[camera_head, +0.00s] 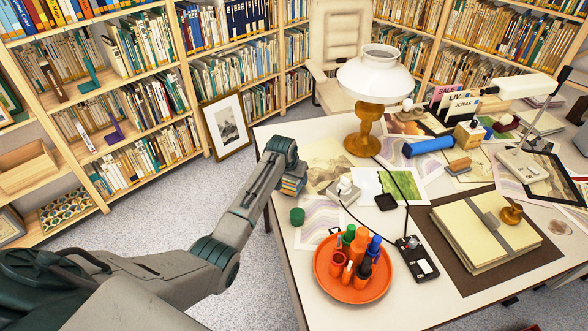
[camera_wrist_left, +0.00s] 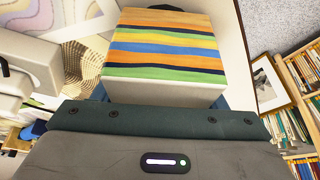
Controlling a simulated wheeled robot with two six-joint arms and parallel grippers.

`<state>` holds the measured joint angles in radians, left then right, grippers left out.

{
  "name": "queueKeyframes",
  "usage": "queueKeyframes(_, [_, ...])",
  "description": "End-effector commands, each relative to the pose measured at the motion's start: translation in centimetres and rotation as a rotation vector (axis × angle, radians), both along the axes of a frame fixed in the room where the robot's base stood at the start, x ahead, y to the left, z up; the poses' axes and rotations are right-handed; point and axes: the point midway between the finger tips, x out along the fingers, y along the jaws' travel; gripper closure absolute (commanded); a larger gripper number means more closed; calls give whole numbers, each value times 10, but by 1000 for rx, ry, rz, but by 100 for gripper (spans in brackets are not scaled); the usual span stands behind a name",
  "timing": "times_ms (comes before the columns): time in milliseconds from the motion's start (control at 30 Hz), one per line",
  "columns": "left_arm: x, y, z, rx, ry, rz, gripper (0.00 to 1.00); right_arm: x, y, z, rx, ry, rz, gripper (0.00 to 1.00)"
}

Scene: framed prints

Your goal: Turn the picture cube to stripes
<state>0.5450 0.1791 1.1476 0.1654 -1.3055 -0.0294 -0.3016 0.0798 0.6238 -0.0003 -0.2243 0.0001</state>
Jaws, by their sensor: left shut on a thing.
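The picture cube (camera_head: 292,184) is at the left side of the desk in the head view, just beyond my left gripper's end. Orange, yellow, blue, green and dark stripes show on its visible side. In the left wrist view the cube (camera_wrist_left: 165,45) shows a full striped face, with a plain pale face below it. My left gripper (camera_head: 290,174) is shut on the cube, with slivers of its fingers at both sides in the wrist view. I cannot tell whether the cube touches the desk. The cube's other faces are hidden. My right gripper is not in view.
An orange tray (camera_head: 330,290) with several bottles is at the desk's front. A white-shaded lamp (camera_head: 363,135) stands behind. A framed print (camera_head: 226,125) leans on the shelves at left. Papers cover much of the white desk (camera_head: 272,145).

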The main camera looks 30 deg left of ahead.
Motion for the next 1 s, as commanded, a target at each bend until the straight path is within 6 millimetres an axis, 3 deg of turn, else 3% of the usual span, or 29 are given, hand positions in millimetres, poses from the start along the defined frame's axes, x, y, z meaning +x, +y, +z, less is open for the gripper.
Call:
queueKeyframes(100, [0, 1, 6, -2, 1, 111, 57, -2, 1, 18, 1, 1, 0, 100])
queueKeyframes(400, [-1, 5, 3, 0, 1, 381, 57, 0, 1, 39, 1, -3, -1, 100])
queueKeyframes(1000, [-3, 10, 1, -1, -2, 671, 57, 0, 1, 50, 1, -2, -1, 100])
